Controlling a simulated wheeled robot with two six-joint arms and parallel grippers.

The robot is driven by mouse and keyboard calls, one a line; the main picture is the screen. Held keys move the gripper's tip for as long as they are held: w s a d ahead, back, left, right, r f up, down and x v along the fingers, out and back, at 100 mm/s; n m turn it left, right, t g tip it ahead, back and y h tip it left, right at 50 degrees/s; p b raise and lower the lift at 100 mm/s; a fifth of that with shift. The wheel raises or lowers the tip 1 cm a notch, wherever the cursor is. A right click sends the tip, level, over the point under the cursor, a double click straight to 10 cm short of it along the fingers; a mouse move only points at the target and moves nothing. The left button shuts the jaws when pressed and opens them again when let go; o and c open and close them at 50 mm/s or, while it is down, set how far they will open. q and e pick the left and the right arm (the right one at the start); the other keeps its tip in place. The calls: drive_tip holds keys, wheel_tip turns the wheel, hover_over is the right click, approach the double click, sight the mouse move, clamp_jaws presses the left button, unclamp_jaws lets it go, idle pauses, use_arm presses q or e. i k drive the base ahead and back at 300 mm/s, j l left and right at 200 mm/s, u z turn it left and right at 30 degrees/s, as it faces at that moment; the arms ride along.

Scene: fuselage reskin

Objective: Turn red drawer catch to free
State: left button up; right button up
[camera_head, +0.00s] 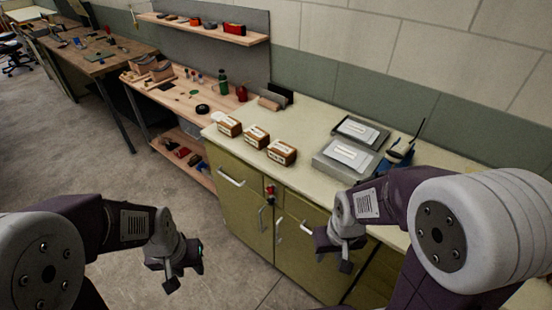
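The red drawer catch (270,190) is a small red piece near the top of the olive cabinet (240,212), between its two front halves. It is too small to tell how it is turned. My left gripper (186,276) hangs over the floor, left of the cabinet and well apart from the catch. My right gripper (333,262) is in front of the cabinet's right half, to the right of and below the catch. Neither gripper touches the catch. The fingers of both are too small and dark to tell whether they are open.
The cabinet has drawer and door handles (230,178). On its pale top stand brown boxes (256,137), grey trays (347,155) and a blue tool (399,155). A wooden bench (180,95) with bottles stands further left. The floor (110,180) in front is clear.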

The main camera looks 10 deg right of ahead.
sight(271, 189)
drive_tip(key=i+u, duration=0.2)
drive_tip(key=u, duration=0.2)
drive_tip(key=i+u, duration=0.35)
drive_tip(key=k+j, duration=0.05)
drive_tip(key=k, duration=0.05)
